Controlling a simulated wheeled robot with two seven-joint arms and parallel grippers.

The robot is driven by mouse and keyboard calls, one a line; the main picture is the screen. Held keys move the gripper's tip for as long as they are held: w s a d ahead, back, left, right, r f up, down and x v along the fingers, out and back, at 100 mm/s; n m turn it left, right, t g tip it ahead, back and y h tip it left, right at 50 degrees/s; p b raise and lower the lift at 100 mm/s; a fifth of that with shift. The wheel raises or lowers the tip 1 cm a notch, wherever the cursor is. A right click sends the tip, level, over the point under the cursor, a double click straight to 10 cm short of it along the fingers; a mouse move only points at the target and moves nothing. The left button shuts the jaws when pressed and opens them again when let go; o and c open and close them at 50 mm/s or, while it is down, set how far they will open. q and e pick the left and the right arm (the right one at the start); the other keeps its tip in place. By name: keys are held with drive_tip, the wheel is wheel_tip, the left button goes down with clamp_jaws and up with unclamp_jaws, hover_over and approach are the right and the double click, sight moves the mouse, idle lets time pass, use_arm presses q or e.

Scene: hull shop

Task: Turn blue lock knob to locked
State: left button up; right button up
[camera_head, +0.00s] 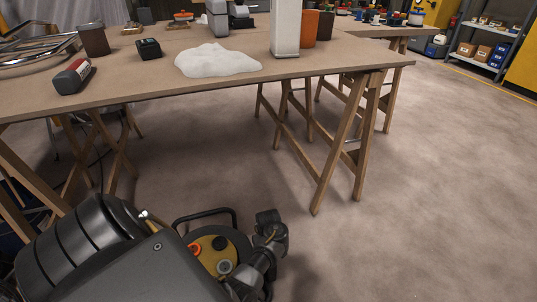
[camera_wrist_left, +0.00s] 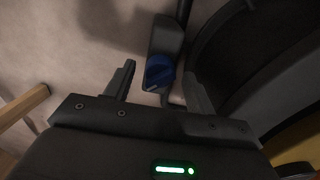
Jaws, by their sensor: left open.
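The blue lock knob (camera_wrist_left: 159,72) shows in the left wrist view, set on a dark housing (camera_wrist_left: 163,38). It has a raised grip bar that lies at a slant. My left gripper (camera_wrist_left: 158,80) is open, one finger to the left of the knob and one to the right. The knob appears between the fingertips; I see no finger closed on it, and the depth between them is hard to judge. In the head view I cannot make out the knob or the left fingertips clearly. My right gripper is in neither view.
A dark machine with a yellow panel (camera_head: 211,250) and a black handle (camera_head: 205,212) stands low in the head view. Behind it a wooden table (camera_head: 150,88) on trestles holds a white mound (camera_head: 216,61) and a red-and-black cylinder (camera_head: 72,77). The floor at right is clear.

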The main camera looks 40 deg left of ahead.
use_arm(q)
drive_tip(key=shift+f, duration=0.15)
drive_tip(key=c, duration=1)
drive_tip(key=shift+o, duration=0.2)
